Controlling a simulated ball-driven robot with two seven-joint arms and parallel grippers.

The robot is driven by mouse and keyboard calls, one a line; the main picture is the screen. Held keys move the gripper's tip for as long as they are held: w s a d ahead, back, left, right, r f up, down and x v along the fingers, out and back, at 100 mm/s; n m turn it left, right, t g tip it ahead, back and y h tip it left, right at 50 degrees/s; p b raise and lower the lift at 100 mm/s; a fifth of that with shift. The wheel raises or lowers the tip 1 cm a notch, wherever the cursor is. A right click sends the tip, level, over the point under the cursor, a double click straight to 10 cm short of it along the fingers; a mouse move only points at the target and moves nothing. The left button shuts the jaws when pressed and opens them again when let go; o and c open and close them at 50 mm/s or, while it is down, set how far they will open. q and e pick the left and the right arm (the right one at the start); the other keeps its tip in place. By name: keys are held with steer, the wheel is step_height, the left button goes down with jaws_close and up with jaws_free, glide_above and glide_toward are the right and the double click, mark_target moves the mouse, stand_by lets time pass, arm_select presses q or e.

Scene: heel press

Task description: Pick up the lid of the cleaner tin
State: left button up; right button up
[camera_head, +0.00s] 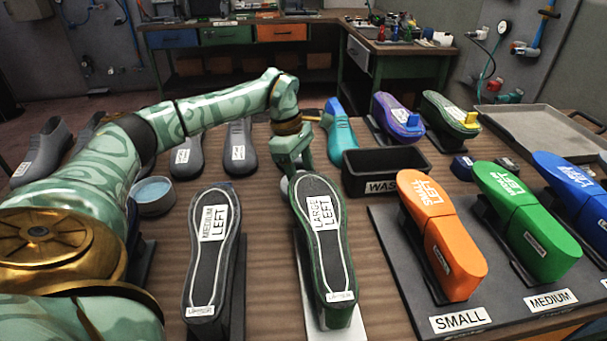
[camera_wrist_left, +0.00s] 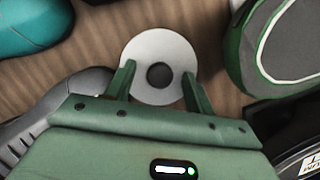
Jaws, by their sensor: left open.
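The lid (camera_wrist_left: 140,56) is a pale round disc with a dark round knob (camera_wrist_left: 159,76) at its centre, lying on the wooden bench in the left wrist view. My left gripper (camera_wrist_left: 159,84) is open, its two fingers apart on either side of the knob, over the disc. I cannot tell whether they touch it. In the head view my left gripper (camera_head: 292,166) points down behind the sole marked LARGE LEFT, which mostly hides the lid. The round tin (camera_head: 153,196) with pale blue contents stands open at the left. My right gripper is not in view.
The LARGE LEFT sole (camera_head: 322,237) stands close in front of my left gripper, the MEDIUM LEFT sole (camera_head: 213,255) to its left. A black WASTE bin (camera_head: 385,163) and a teal last (camera_head: 340,133) are near on the right. Orange (camera_head: 440,245) and green lasts (camera_head: 527,220) stand further right.

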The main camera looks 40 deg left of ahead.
arm_select(q)
steer(key=c, duration=0.9)
steer(key=shift+o, duration=0.2)
steer(key=shift+r, duration=0.1)
